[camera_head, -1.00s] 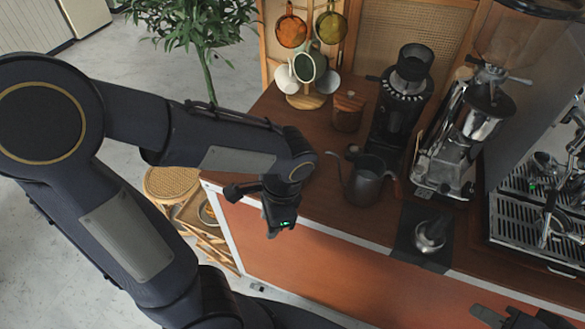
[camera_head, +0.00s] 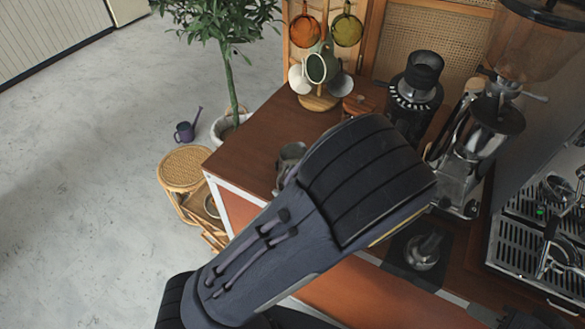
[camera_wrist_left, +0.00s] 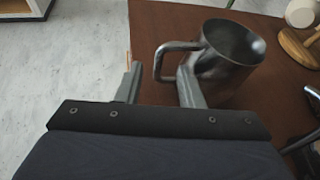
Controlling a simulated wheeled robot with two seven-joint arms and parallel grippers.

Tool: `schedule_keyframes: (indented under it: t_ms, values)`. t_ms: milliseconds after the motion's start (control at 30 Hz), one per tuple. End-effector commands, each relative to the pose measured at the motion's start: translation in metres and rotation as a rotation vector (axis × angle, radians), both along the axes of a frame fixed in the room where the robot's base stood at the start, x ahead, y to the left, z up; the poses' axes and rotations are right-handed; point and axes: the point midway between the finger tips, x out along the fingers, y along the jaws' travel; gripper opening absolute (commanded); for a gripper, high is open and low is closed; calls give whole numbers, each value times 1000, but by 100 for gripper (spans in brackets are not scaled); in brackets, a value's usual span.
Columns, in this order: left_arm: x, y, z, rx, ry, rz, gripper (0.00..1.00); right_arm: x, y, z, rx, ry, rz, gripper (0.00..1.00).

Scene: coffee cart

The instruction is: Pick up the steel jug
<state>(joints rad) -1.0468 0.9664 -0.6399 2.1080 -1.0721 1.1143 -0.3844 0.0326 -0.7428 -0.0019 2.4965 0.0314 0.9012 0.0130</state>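The steel jug (camera_head: 291,156) stands upright near the far left part of the wooden counter, partly hidden by my left arm in the head view. In the left wrist view the jug (camera_wrist_left: 235,52) is large and close, with its handle toward the left. My left gripper (camera_wrist_left: 158,82) is open, and its two fingers point at the handle side. The right finger overlaps the jug's near side in the picture; contact cannot be told. The left gripper is hidden behind the arm in the head view.
A mug tree (camera_head: 318,100), a wooden-topped canister (camera_head: 358,104) and a grinder (camera_head: 415,95) stand behind. A small metal piece (camera_head: 424,250) sits on a black mat. A rattan stool (camera_head: 184,168) stands left of the counter (camera_head: 235,160).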

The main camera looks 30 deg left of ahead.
Motion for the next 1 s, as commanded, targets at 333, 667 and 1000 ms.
schedule_keyframes:
  t_ms: [333,667,1000]
  values:
    - [9,32,-15,0,1,2,34,0,0,6,0,0,0,35]
    - [9,32,-15,-1,0,2,14,0,0,5,0,0,0,35]
    - [9,32,-15,-1,-1,3,0,0,0,5,0,0,0,35]
